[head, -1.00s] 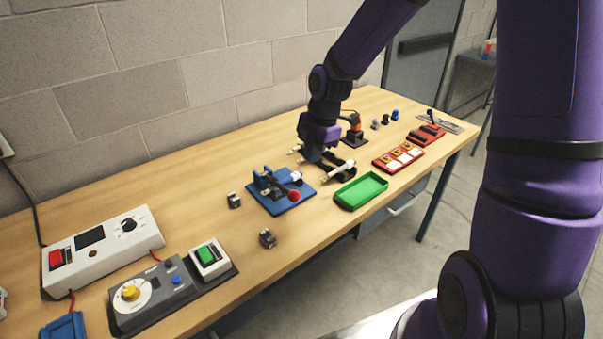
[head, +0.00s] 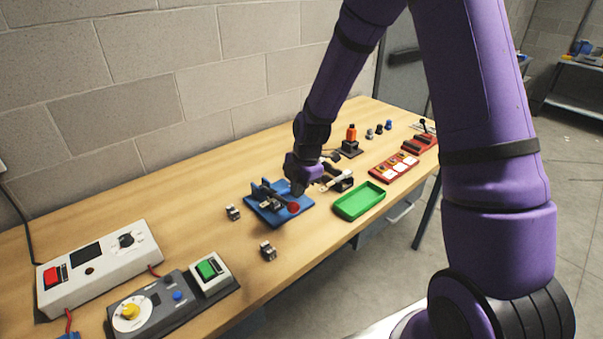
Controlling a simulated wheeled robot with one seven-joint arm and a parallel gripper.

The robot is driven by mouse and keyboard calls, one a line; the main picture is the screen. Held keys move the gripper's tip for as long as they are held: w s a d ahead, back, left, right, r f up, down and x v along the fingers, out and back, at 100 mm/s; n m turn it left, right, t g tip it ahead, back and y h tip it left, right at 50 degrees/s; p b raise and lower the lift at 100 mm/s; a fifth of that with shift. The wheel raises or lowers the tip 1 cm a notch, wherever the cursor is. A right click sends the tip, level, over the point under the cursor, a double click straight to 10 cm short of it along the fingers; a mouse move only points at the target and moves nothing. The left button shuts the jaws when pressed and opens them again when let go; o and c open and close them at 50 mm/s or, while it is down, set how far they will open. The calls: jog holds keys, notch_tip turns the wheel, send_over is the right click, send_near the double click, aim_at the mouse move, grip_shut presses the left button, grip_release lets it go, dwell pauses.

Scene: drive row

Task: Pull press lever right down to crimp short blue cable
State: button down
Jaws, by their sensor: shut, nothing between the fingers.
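The press (head: 266,210) is a blue plate with a blue frame on the bench. Its lever ends in a red knob (head: 293,208), low at the front right of the press. My gripper (head: 297,191) points down at the right back part of the press, just behind the red knob. It is shut and empty, and its fingertips are small and dark here. I cannot tell whether it touches the lever. I cannot make out the short blue cable; my gripper covers part of the press.
A black holder with a white-ended piece (head: 336,181) stands close right of my gripper. A green tray (head: 360,201) lies at the front edge. A grey control box (head: 170,298) stands front left. The wall is behind.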

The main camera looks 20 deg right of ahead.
aim_at(299, 207)
jog(key=shift+w+a+f, duration=0.1)
jog(key=shift+a+f, duration=0.05)
jog(key=shift+f, duration=0.6)
jog(key=shift+a+f, duration=0.1)
jog(key=shift+f, duration=0.65)
jog(key=shift+s+d+f, duration=0.1)
jog(key=shift+s+f, duration=0.15)
jog(key=shift+f, duration=0.45)
jog(key=shift+s+d+f, duration=0.1)
jog(key=shift+s+f, duration=0.15)
jog(key=shift+f, duration=0.45)
jog(key=shift+s+f, duration=0.2)
jog(key=shift+r, duration=0.1)
